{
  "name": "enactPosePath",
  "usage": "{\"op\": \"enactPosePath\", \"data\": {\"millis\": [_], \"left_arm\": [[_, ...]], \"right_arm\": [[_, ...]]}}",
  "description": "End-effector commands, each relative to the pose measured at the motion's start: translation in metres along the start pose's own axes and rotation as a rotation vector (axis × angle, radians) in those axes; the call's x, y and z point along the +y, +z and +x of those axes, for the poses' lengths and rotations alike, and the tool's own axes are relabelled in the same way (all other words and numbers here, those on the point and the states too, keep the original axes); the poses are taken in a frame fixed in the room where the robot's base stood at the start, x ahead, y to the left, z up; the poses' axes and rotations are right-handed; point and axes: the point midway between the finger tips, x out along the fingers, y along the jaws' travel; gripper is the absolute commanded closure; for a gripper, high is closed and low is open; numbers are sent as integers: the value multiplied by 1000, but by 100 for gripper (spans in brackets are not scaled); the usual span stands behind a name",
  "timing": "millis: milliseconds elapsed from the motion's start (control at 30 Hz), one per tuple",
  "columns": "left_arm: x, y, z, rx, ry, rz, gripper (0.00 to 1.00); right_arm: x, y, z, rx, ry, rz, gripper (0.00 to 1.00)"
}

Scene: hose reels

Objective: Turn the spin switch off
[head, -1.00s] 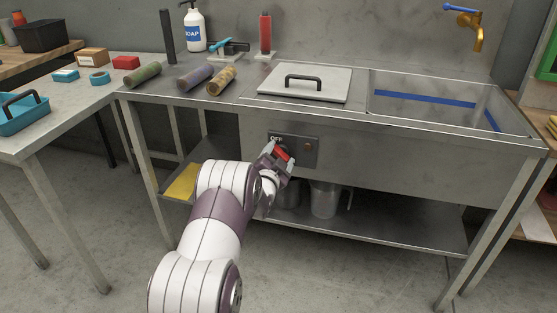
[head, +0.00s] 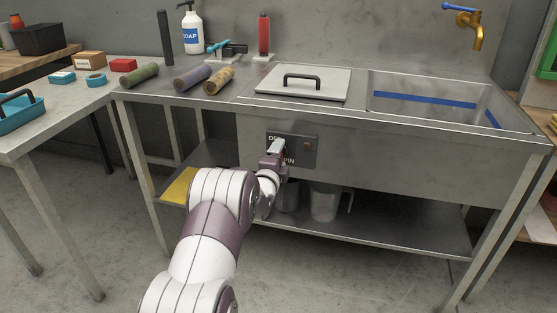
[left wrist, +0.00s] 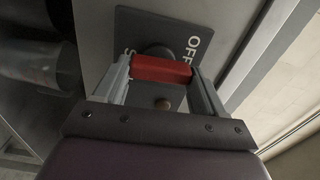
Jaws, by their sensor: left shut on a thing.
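The switch panel (head: 312,157) is a dark plate on the front of the steel sink bench, below the lidded part. Its OFF label is at the upper left, and the SPIN label shows partly below, beside my gripper. My left gripper (head: 276,149) is at the panel's left part and covers the switch handle in the head view. In the left wrist view, my left gripper (left wrist: 161,73) is shut on the red switch handle (left wrist: 160,69), which lies across between its fingers. OFF is at the right of the handle there, a partly hidden letter at the left. My right gripper is out of view.
A steel jug (head: 324,203) stands on the lower shelf beneath the panel, with a yellow cloth (head: 178,186) to the left. The bench top holds a lid (head: 330,84), several rolls, a soap bottle (head: 193,32) and a sink basin.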

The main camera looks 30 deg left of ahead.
Motion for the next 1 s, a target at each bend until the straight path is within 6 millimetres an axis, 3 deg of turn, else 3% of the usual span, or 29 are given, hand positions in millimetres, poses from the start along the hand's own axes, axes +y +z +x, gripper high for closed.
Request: {"op": "enactPosePath", "data": {"millis": [667, 700, 767, 1000], "left_arm": [[2, 0, 0, 1, 3, 64, 60], [1, 0, 0, 1, 3, 64, 27], [1, 0, 0, 1, 3, 64, 7], [1, 0, 0, 0, 1, 62, 4]], "right_arm": [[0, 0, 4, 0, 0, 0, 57], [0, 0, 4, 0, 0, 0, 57], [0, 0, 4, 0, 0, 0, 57], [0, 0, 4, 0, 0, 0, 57]]}}
